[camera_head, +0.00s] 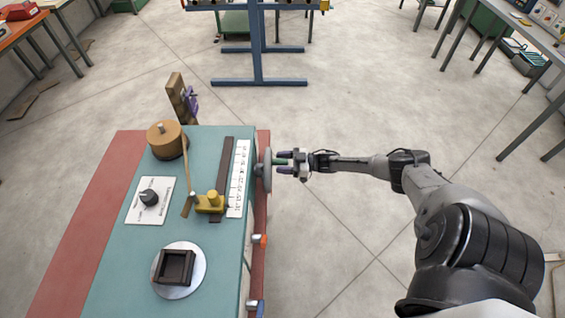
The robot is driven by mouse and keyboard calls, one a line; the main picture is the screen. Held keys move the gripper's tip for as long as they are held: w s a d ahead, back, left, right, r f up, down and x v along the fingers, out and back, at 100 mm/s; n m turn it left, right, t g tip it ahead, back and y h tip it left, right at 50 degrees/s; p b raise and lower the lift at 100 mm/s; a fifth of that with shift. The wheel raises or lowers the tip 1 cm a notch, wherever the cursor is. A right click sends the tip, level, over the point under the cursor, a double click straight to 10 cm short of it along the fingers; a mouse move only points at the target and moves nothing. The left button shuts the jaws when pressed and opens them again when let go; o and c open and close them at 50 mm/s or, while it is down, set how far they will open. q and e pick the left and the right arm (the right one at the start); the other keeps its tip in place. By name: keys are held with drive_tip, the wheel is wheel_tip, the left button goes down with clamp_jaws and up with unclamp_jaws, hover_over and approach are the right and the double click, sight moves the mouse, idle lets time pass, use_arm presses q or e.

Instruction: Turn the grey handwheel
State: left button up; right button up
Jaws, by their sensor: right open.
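The grey handwheel (267,170) stands on the right side of the teal-topped bench, seen nearly edge-on. Its greenish handle (279,162) sticks out to the right. My right gripper (284,162) reaches in from the right. Its fingers are open and lie one on each side of the handle, close to the wheel. Contact with the handle cannot be made out at this size. My left gripper does not show.
On the bench (206,242) are a brown spool (167,140), a yellow carriage (210,202), a white scale (239,180), a dial plate (149,200) and a dark square tray (175,267) on a round plate. A blue stand (259,82) is behind.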

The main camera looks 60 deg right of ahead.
drive_tip(key=shift+c, duration=0.4)
clamp_jaws()
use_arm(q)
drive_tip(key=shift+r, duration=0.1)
use_arm(e)
drive_tip(key=shift+r, duration=0.1)
